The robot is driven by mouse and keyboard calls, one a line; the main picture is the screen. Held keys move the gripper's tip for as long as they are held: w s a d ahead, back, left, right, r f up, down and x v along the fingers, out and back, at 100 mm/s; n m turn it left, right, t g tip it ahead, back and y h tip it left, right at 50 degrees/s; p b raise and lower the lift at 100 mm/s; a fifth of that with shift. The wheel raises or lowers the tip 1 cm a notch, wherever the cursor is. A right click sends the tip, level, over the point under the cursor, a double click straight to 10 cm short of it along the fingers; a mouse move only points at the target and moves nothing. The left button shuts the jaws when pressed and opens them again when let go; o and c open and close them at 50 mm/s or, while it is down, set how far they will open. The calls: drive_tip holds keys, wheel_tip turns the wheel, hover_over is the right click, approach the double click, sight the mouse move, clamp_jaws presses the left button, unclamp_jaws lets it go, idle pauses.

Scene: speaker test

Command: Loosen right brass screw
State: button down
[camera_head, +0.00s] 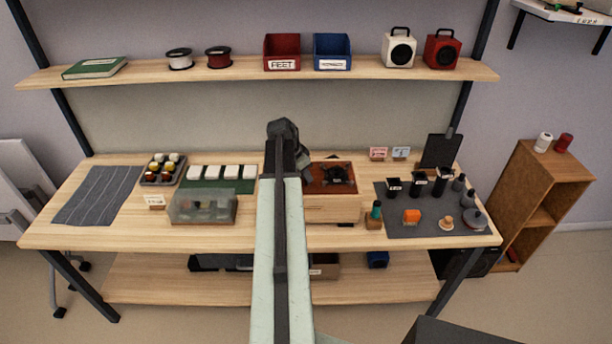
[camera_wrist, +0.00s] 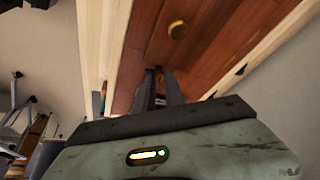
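A round brass screw (camera_wrist: 178,30) sits in the red-brown wooden panel (camera_wrist: 215,45) in the wrist view, beyond my fingertips and slightly to their right. Only this one screw shows clearly there. My gripper (camera_wrist: 157,72) has two dark fingers pointing at the panel, apart from that screw. The tips look close together, and whether anything lies between them is unclear. In the head view a wooden box (camera_head: 333,208) with a red-brown top stands on the bench. My arm hides its left part, and the screws are too small to tell there.
A clear-lidded case (camera_head: 203,206) stands left of my arm. A grey mat (camera_head: 432,233) with several small items lies at the right. A shelf (camera_head: 355,69) runs above the bench.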

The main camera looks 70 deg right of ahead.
drive_tip(key=shift+n, duration=0.4)
drive_tip(key=shift+s+a+n+t, duration=0.15)
drive_tip(key=shift+n+t, duration=0.35)
drive_tip(key=shift+n, duration=0.4)
drive_tip(key=n+t, duration=0.1)
drive_tip(key=n, duration=0.3)
drive_tip(key=shift+s+n+t+h, duration=0.1)
drive_tip(key=shift+n+t+h, duration=0.2)
drive_tip(key=shift+t+h, duration=0.1)
drive_tip(key=n+t, duration=0.1)
drive_tip(key=n, duration=0.3)
drive_tip(key=shift+s+d+t, duration=0.15)
drive_tip(key=shift+d+t, duration=0.05)
drive_tip(key=shift+t, duration=0.2)
drive_tip(key=shift+n+t+y, duration=0.6)
drive_tip(key=shift+n, duration=1.5)
drive_tip(key=c, duration=1.4)
unclamp_jaws()
drive_tip(key=shift+s, duration=0.1)
